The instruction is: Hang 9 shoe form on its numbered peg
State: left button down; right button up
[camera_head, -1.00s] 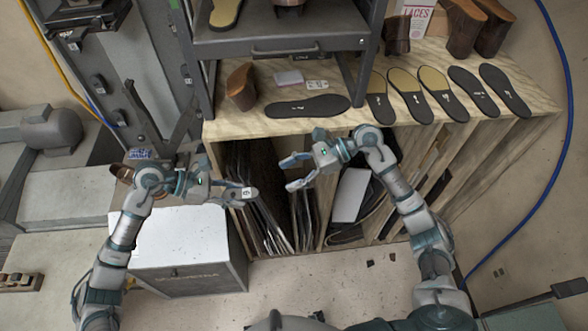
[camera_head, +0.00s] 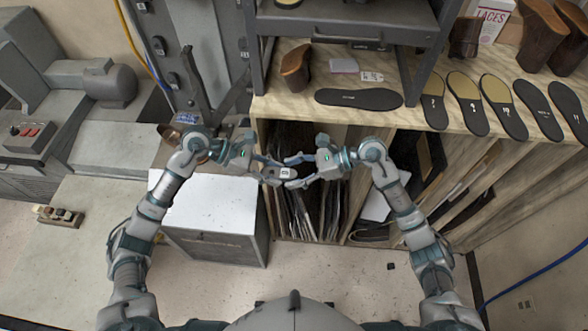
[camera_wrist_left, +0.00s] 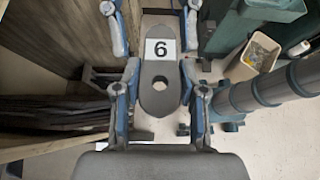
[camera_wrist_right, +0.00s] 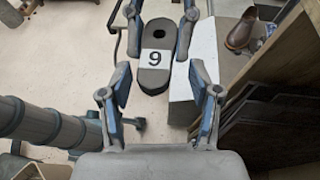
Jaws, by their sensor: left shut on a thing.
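A small grey shoe form (camera_head: 285,173) with a white number label is between my two grippers, in front of the shelf. The digit reads as 6 in the left wrist view (camera_wrist_left: 159,72) and as 9 in the right wrist view (camera_wrist_right: 154,62). My left gripper (camera_head: 271,172) is shut on its end with the round hole. My right gripper (camera_head: 299,172) is open, facing the left one, its fingers on either side of the form's plain end with visible gaps. Dark plates (camera_head: 159,46) sit on the grey panels at the back left; no numbers on them are legible.
A wooden shelf (camera_head: 290,100) with dark soles on top stands ahead. A grey metal rack (camera_head: 345,25) rises over it. A white-topped cabinet (camera_head: 205,205) is below my left arm. A grey machine (camera_head: 85,85) stands at the left.

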pick_arm(q)
jog(key=shift+d+r, duration=0.1)
jog(key=shift+d, duration=0.2)
pick_arm(e)
jog(key=shift+d, duration=0.3)
grip_shut()
pick_arm(q)
jog(key=c, duration=1)
grip_release()
jog(key=shift+c, duration=0.2)
jog(key=o, duration=0.4)
pick_arm(e)
jog(key=shift+a, duration=0.1)
pick_arm(q)
jog(key=shift+o, duration=0.3)
jog(key=shift+a, duration=0.15)
pick_arm(e)
jog(key=shift+a, duration=0.1)
pick_arm(q)
jog(key=shift+a, duration=0.2)
pick_arm(e)
jog(key=shift+a, duration=0.2)
pick_arm(q)
jog(key=shift+a, duration=0.1)
pick_arm(e)
jog(key=shift+d, duration=0.15)
